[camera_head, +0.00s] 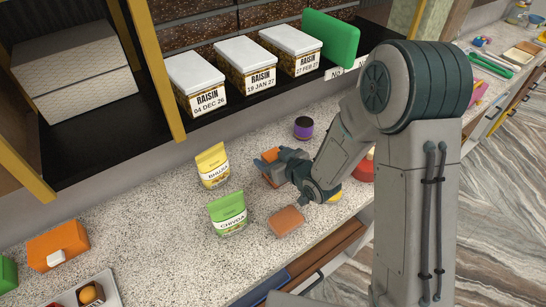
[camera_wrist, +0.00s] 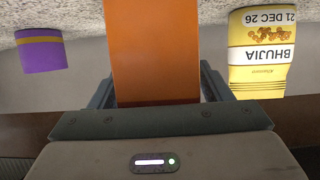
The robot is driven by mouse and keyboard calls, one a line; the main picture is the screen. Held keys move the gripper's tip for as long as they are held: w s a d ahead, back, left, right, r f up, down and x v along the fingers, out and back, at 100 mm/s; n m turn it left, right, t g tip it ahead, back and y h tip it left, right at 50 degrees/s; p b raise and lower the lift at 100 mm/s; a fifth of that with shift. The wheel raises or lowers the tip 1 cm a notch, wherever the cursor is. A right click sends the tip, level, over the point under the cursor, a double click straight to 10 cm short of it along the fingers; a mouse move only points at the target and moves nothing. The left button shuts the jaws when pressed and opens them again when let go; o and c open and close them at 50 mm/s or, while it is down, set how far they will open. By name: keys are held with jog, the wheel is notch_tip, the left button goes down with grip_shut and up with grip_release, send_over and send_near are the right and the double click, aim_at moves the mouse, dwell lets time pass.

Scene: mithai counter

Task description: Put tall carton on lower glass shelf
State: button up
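An orange carton (camera_wrist: 152,50), which I take as the tall carton, stands between my fingers in the wrist view. In the head view its orange side (camera_head: 269,160) is partly hidden by my gripper (camera_head: 284,168). My gripper, also in the wrist view (camera_wrist: 158,92), is shut on the carton, with a finger against each side. It is over the counter, right of the yellow Bhujia packet (camera_head: 212,166). I cannot tell whether the carton touches the counter. A dark shelf (camera_head: 215,117) in the yellow-framed unit is in view; I cannot make out a glass shelf.
On the speckled counter are a purple jar (camera_head: 303,127), a green Chivda packet (camera_head: 228,214), a brown-orange slab (camera_head: 286,221) and an orange box (camera_head: 57,246).

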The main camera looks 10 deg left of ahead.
jog(key=shift+r, duration=0.1)
jog(key=shift+r+p, duration=0.15)
jog(key=shift+p, duration=0.15)
jog(key=shift+s+d, duration=0.15)
jog(key=shift+d, duration=0.15)
jog(key=b+v, duration=1.1)
jog(key=b, duration=0.2)
jog(key=shift+s+r, duration=0.1)
jog(key=shift+r, duration=0.05)
